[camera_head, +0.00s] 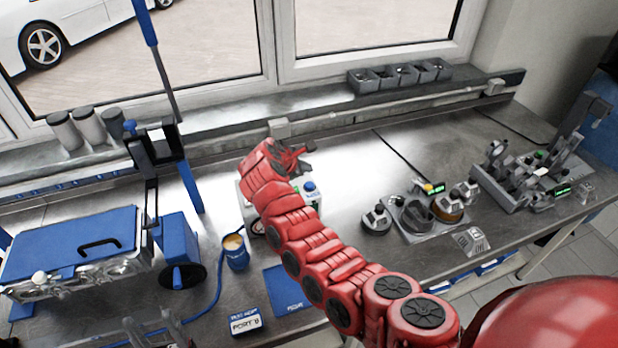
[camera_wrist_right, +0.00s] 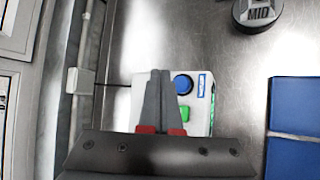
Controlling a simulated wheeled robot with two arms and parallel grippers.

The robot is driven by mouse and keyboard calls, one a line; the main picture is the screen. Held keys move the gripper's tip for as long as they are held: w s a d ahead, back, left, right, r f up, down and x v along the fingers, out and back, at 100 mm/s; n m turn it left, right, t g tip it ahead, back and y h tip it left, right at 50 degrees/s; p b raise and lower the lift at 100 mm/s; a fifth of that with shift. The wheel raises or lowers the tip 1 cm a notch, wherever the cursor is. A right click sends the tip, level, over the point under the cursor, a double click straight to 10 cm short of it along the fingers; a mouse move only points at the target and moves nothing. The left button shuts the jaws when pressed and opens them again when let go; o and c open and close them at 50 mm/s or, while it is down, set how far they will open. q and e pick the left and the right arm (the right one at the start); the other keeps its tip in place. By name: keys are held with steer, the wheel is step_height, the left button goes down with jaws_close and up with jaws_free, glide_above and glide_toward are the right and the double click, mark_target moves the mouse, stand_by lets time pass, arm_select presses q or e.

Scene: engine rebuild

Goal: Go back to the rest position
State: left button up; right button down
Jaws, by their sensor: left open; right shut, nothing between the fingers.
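My right gripper (camera_head: 301,156) is at the end of the red arm, above a white control box (camera_head: 309,201) near the back of the bench. In the right wrist view its two grey fingers (camera_wrist_right: 157,78) are together with nothing between them. They overlap the white box (camera_wrist_right: 203,88) with its blue button (camera_wrist_right: 183,84) and green button; whether they touch it I cannot tell. My left gripper (camera_head: 152,331) shows as two grey fingers, apart and empty, at the bottom left edge of the head view. The rest of the left arm is out of view.
A blue-covered engine block (camera_head: 65,248) stands at the left, with a blue cup (camera_head: 236,256) beside it. A PORT B box (camera_head: 245,321) and a blue mat (camera_head: 288,290) lie near the front. Dark round parts (camera_head: 418,213) and a fixture (camera_head: 530,172) stand at the right.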

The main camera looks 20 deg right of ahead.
steer(key=shift+r, duration=0.55)
steer(key=shift+f, duration=0.1)
steer(key=shift+w+f, duration=0.1)
